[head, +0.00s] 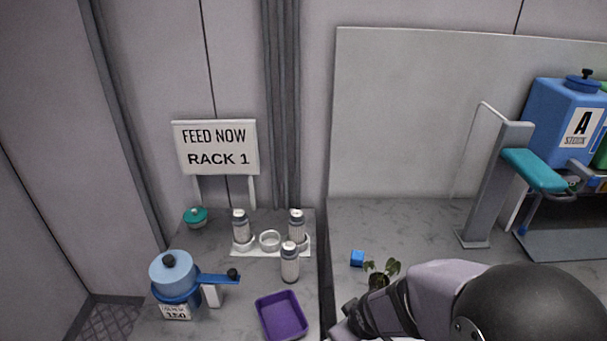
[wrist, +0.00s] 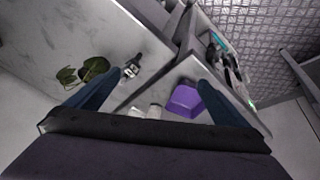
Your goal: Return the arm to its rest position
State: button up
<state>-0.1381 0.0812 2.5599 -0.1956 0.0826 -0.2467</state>
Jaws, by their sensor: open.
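My gripper (wrist: 159,80) shows in the wrist view as two dark blue fingers spread wide apart, with nothing between them held. In the head view my arm reaches in from the lower right, and its dark wrist end is at the bottom edge, right of the purple tray (head: 282,316). The fingertips cannot be made out there. In the wrist view the purple tray (wrist: 186,101) lies beyond the fingers, near the right one.
Grey-white bottles (head: 290,264) stand around a white holder (head: 269,252). A blue pot-like device (head: 174,276) stands left. A blue tank (head: 562,120) is far right. Counter between plant and grey stand (head: 488,185) is clear.

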jog(key=s+d+f+m+g+b, duration=0.1)
jog(key=s+d+m+g+b, duration=0.1)
jog(key=s, duration=0.3)
jog(key=s+d+f+m+g+b, duration=0.1)
jog(key=s+d+m+g+b, duration=0.1)
jog(key=s+m, duration=0.2)
jog(key=shift+s+f+m+g+h, duration=0.3)
jog(key=shift+s+g, duration=0.1)
jog(key=shift+s, duration=0.85)
